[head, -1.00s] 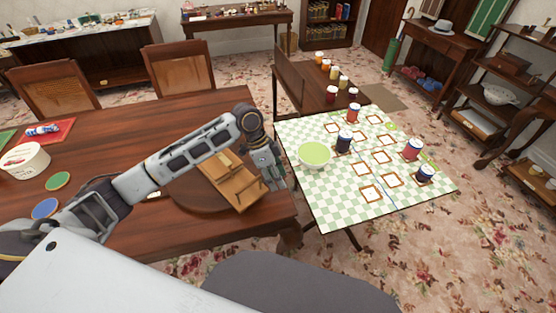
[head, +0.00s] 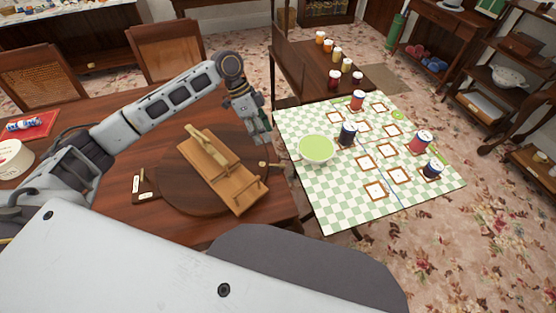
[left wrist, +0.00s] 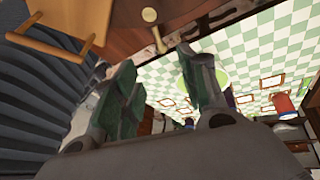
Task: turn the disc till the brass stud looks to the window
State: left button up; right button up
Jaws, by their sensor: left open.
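The disc (head: 174,188) is a dark round wooden turntable on the brown table's right end. A light wooden rack-like stand (head: 222,172) lies across it and also shows at the left wrist view's top left (left wrist: 62,30). A small pale brass-coloured stud (head: 262,164) is at the disc's right edge; it seems to show in the left wrist view as a round-headed peg (left wrist: 149,14). My left gripper (head: 262,140) is open and empty, pointing down beside the disc's right edge, just beyond the stud. Its fingers (left wrist: 155,58) are apart. My right gripper is not in view.
A checkered table (head: 330,205) stands close at right, with a green bowl (head: 316,150) near its left edge and several jars. A small dark plaque (head: 144,184) lies left of the disc. No window is in view.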

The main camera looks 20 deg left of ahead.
pick_arm(q)
jog(key=x, duration=1.2)
jog(key=shift+d+f, duration=0.1)
jog(key=shift+f, duration=0.25)
jog(key=shift+d+f, duration=0.2)
jog(key=shift+f, duration=0.25)
jog(key=shift+s+f, duration=0.1)
jog(key=c, duration=0.9)
grip_shut()
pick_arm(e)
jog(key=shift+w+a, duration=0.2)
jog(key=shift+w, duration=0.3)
